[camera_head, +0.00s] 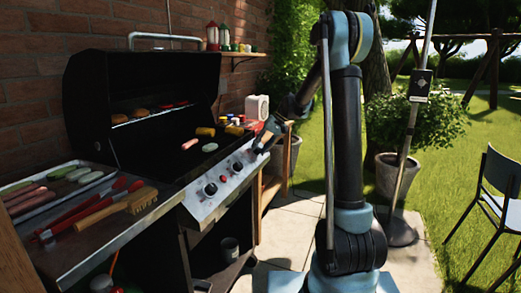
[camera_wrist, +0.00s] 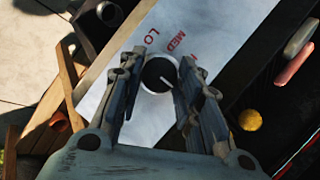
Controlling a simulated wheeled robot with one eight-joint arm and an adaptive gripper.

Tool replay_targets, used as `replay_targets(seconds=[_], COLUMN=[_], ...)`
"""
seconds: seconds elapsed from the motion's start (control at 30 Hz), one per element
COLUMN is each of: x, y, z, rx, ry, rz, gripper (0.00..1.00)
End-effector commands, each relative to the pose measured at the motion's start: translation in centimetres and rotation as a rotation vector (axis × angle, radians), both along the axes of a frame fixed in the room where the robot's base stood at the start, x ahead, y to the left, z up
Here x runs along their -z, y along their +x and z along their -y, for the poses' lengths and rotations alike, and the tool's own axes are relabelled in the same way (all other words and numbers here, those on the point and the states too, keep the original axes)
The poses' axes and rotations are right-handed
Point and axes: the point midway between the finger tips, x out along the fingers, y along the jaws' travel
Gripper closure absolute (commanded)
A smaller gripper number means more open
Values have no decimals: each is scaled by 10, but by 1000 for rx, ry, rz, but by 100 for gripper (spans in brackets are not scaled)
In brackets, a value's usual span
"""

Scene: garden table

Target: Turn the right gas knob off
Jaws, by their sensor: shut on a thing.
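The right gas knob (camera_wrist: 157,72) is a round black knob with a white pointer line, on the pale control panel (camera_wrist: 135,78) of the grill. In the wrist view it sits between the two fingers of my gripper (camera_wrist: 160,70), which is shut on it. The pointer slants toward the lower right of that picture. Red letters "LO" and "MED" show above the knob; a third label is partly hidden by a finger. In the head view my gripper (camera_head: 264,139) is at the panel's right end and hides the knob.
Other knobs (camera_head: 211,189) sit farther left on the panel. The grill lid (camera_head: 137,92) stands open, with food on the grate. A side shelf (camera_head: 95,238) at left holds a brush (camera_head: 118,208), tongs and sausages. A wooden stand is close to the right of my gripper.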

Motion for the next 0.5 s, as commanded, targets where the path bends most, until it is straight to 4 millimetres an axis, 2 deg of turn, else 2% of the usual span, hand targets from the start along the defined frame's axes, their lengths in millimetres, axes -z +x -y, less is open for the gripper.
replay_targets(seconds=[0.1, 0.13, 0.2, 0.5], x=[1, 1, 1, 0], y=[2, 2, 2, 1], z=[3, 3, 2, 1], rx=[4, 4, 4, 1], ry=[-5, -5, -5, -3], rz=[2, 2, 2, 1], gripper=[92, 63, 48, 48])
